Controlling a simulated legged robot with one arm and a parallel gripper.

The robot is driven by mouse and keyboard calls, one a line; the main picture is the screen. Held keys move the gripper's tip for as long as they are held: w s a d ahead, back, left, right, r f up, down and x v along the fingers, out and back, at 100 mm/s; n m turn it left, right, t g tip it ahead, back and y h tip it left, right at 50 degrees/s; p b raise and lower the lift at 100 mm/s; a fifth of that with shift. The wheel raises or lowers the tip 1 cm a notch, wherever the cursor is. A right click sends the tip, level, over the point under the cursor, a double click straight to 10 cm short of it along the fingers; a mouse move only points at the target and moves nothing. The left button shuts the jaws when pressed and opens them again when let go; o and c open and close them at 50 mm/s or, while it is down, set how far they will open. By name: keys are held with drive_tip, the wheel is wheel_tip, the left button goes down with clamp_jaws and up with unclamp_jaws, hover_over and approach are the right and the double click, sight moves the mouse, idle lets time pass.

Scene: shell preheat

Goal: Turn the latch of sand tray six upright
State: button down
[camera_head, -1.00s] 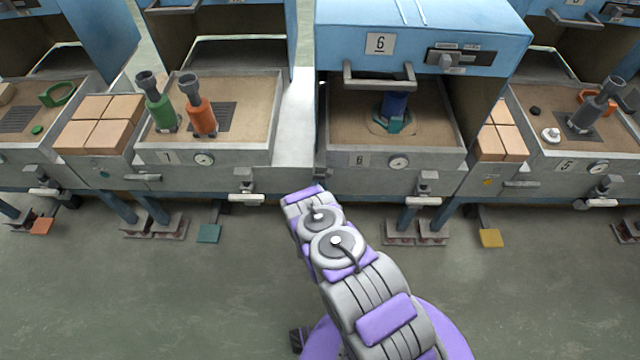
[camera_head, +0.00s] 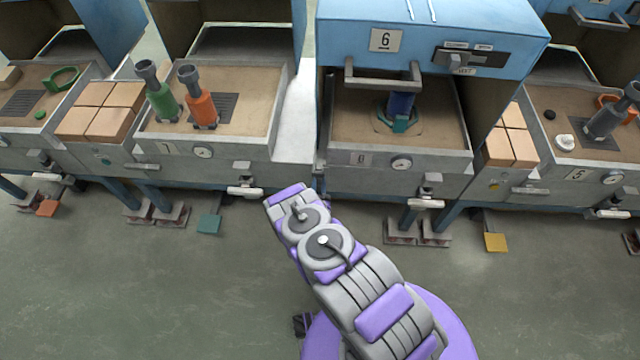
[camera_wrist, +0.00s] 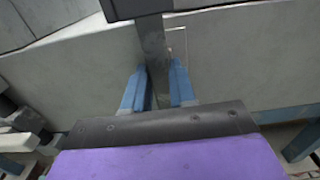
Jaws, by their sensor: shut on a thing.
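Sand tray six (camera_head: 440,168) is the grey sand-filled box under the blue hood, with a dial on its front wall. In the wrist view, a flat grey metal bar (camera_wrist: 152,45), which I take to be its latch, hangs below a dark block and looks nearly upright with a slight tilt. My gripper (camera_wrist: 158,70) is shut on this bar, one blue finger on each side. In the head view my arm reaches toward the lower left of tray six and hides the fingers and most of the latch.
A blue hood with plate 6 (camera_head: 386,40) stands over the tray, with a grey handle (camera_head: 383,80) at its front. A blue cylinder (camera_head: 401,104) stands in the sand. Neighbouring trays hold a green tool (camera_head: 160,95) and an orange tool (camera_head: 200,103).

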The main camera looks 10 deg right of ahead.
drive_tip(key=shift+s+f, duration=0.1)
drive_tip(key=shift+f, duration=0.05)
drive_tip(key=c, duration=1.1)
unclamp_jaws()
drive_tip(key=shift+c, duration=0.2)
drive_tip(key=shift+o, duration=1.1)
